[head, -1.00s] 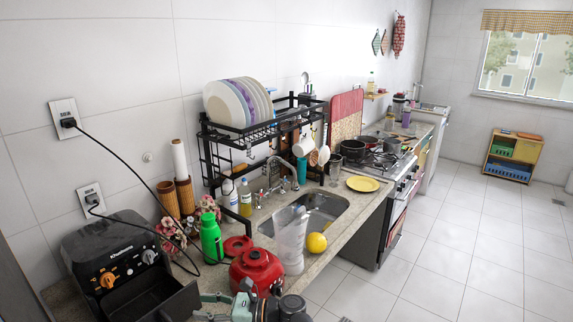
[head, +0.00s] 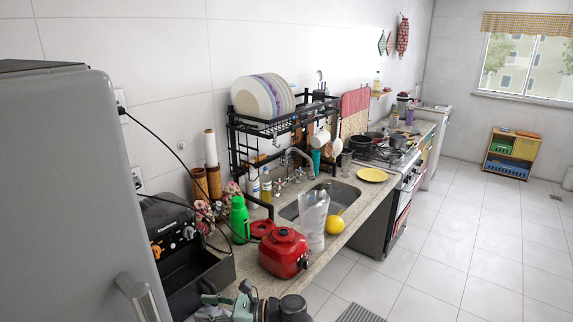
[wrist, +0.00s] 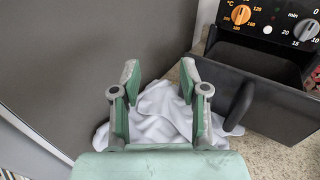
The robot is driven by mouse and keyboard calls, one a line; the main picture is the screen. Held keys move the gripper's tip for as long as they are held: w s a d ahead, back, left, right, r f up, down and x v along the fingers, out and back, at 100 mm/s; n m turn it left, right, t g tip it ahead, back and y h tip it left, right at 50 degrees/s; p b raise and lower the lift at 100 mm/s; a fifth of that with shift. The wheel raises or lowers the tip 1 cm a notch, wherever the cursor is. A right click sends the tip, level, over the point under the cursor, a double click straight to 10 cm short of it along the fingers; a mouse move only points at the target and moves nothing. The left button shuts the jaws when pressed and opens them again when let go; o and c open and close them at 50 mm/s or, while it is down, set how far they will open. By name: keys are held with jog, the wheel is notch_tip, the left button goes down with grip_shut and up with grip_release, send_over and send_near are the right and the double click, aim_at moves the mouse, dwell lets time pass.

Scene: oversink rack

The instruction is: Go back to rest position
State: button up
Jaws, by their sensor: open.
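My gripper (wrist: 160,82) is open in the wrist view, its two green-grey fingers spread apart with nothing held between them. A crumpled white cloth (wrist: 165,108) lies below and beyond the fingers on the speckled counter; I cannot tell its exact distance from them. In the head view, part of my arm shows at the bottom edge, in front of the red blender base, and the fingertips are not clear there.
A grey fridge (head: 75,190) stands close on the left. The black air fryer (head: 175,225) has its drawer (wrist: 262,88) pulled out beside my gripper. A red blender base (head: 284,255), clear jug (head: 313,222) and green bottle (head: 239,220) crowd the counter. The floor (head: 455,245) at right is open.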

jog(key=d+f+n+h, duration=0.1)
jog(key=d+f, duration=0.1)
jog(key=f, duration=0.1)
jog(key=w+d+f+n+h, duration=0.1)
jog(key=d+f+n, duration=0.1)
jog(key=f, duration=0.1)
jog(key=d+f+n+h, duration=0.1)
jog(key=d+f+h, duration=0.1)
jog(key=f, duration=0.1)
jog(key=shift+w+f+n, duration=0.15)
jog(key=shift+f+n, duration=0.15)
jog(key=shift+n, duration=0.1)
jog(key=s+d+f+n+h, duration=0.1)
jog(key=d+f+n+h, duration=0.5)
jog(key=d, duration=0.5)
jog(key=s+d+f+n+g+h, duration=0.1)
jog(key=d+f+n+h, duration=0.2)
jog(key=d+f, duration=0.55)
jog(key=s+d+f+n+h, duration=0.1)
jog(key=d+f+n+h, duration=0.4)
jog(key=d, duration=0.7)
jog(key=s+f+g+b, duration=0.7)
jog(key=s+f+b, duration=0.3)
jog(key=s+f, duration=1.7)
jog(key=shift+s, duration=0.75)
jog(key=shift+o, duration=0.4)
